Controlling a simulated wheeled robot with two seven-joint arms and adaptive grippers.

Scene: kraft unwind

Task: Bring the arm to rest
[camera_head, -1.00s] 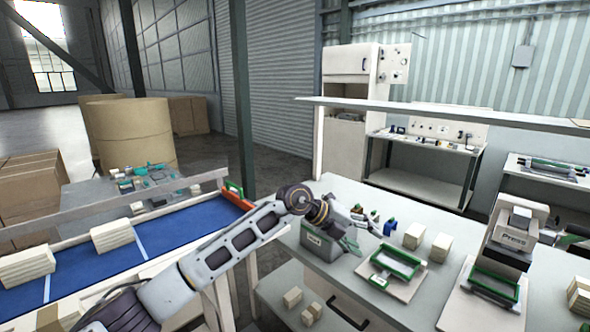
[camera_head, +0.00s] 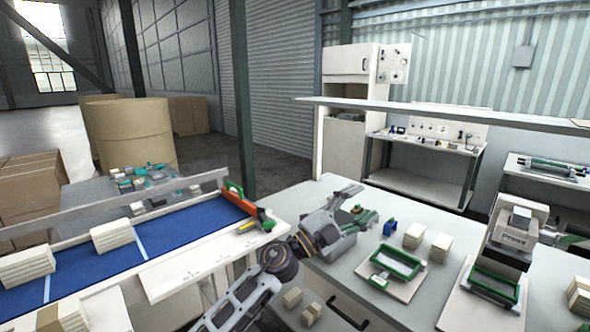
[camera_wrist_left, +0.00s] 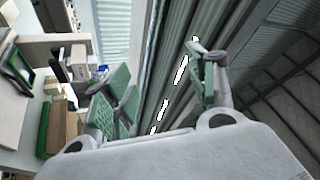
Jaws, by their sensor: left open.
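My left gripper (camera_head: 357,204) is open and empty. It hangs over the left part of the grey workbench, with my arm reaching up to it from the bottom of the head view. I do not see my right gripper in either view.
On the workbench (camera_head: 440,213) are a green-framed tray (camera_head: 392,265), pale blocks (camera_head: 414,236), a small blue item (camera_head: 389,227) and a press (camera_head: 512,238). A blue conveyor (camera_head: 175,236) with pale stacks lies left. A shelf edge (camera_head: 450,113) spans above the bench.

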